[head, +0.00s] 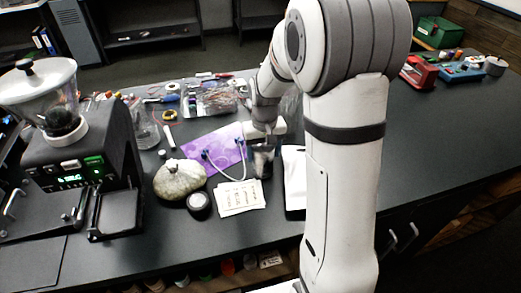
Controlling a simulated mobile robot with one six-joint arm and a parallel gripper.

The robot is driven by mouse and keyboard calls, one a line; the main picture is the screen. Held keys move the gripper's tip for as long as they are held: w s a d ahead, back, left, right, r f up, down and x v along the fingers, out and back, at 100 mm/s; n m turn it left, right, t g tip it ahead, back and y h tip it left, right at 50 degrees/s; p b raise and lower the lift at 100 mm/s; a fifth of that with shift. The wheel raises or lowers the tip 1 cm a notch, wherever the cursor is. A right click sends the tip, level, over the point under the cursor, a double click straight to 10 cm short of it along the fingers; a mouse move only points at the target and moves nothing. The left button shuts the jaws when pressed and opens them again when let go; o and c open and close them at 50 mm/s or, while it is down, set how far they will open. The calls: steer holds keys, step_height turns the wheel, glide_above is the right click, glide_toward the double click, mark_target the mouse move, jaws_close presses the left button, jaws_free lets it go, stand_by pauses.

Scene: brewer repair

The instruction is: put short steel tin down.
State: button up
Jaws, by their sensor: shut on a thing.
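My gripper (262,160) points down over the middle of the dark counter, at the right edge of a purple sheet. It is shut on the short steel tin, which is small and mostly hidden between the dark fingers, so its outline is hard to make out. I cannot tell whether the tin touches the counter (240,260).
A white cable lies on the purple sheet (215,147). Left of my gripper are a pale pumpkin (180,180), a black round object (199,205) and printed cards (240,197). A grinder (80,150) stands far left. The counter at front centre is clear.

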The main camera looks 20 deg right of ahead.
steer(key=shift+s+r, duration=0.1)
steer(key=o, duration=0.6)
steer(key=shift+f, duration=0.25)
steer(key=o, duration=0.5)
steer(key=shift+r, duration=0.1)
